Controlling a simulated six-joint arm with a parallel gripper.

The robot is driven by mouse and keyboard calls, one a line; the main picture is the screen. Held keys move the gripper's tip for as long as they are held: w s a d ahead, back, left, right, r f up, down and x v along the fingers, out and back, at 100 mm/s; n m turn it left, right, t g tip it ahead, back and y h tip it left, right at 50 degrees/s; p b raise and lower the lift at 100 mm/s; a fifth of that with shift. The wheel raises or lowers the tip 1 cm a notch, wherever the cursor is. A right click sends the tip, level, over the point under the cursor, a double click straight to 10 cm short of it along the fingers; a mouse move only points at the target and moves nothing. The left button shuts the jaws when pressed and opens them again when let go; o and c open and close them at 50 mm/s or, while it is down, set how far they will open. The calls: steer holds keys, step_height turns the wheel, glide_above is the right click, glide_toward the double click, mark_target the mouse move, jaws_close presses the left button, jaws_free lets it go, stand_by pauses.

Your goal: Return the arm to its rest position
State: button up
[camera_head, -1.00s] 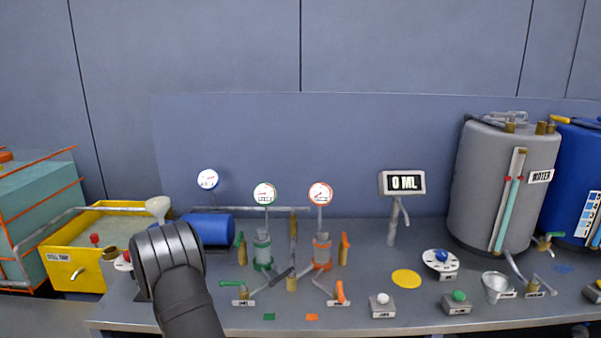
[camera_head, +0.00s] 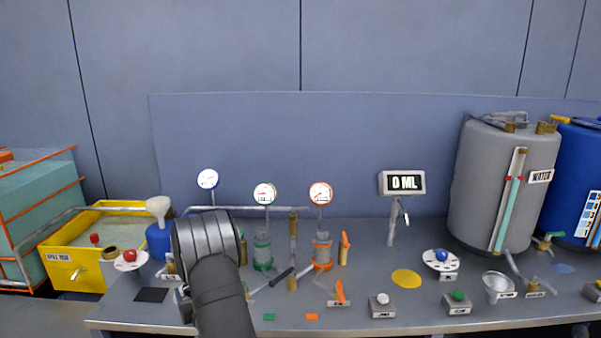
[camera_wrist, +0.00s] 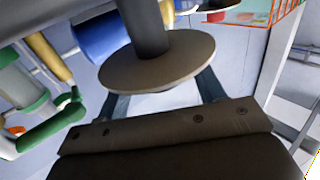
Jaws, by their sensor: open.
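My arm (camera_head: 215,275) rises from the bottom of the head view, left of centre, with its thick dark wrist joint over the left part of the bench. It hides the gripper's fingers there. In the wrist view my gripper (camera_wrist: 163,95) shows two dark fingers spread apart from a dark mount. A round grey-brown disc (camera_wrist: 185,68) with a dark post overlaps the space between them; I cannot tell what it belongs to or whether it touches the fingers. No object is clearly held.
The bench (camera_head: 365,310) carries a green-based cylinder (camera_head: 263,252), an orange-based cylinder (camera_head: 322,250), gauges, a display (camera_head: 403,183) reading 0 ML and several buttons. A yellow tank (camera_head: 75,275) stands left; grey (camera_head: 480,190) and blue (camera_head: 570,180) drums stand right. A blue container (camera_head: 158,240) is partly hidden.

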steer(key=v, duration=0.8)
steer(key=shift+s+r, duration=0.1)
steer(key=shift+s, duration=0.15)
stand_by(6.2)
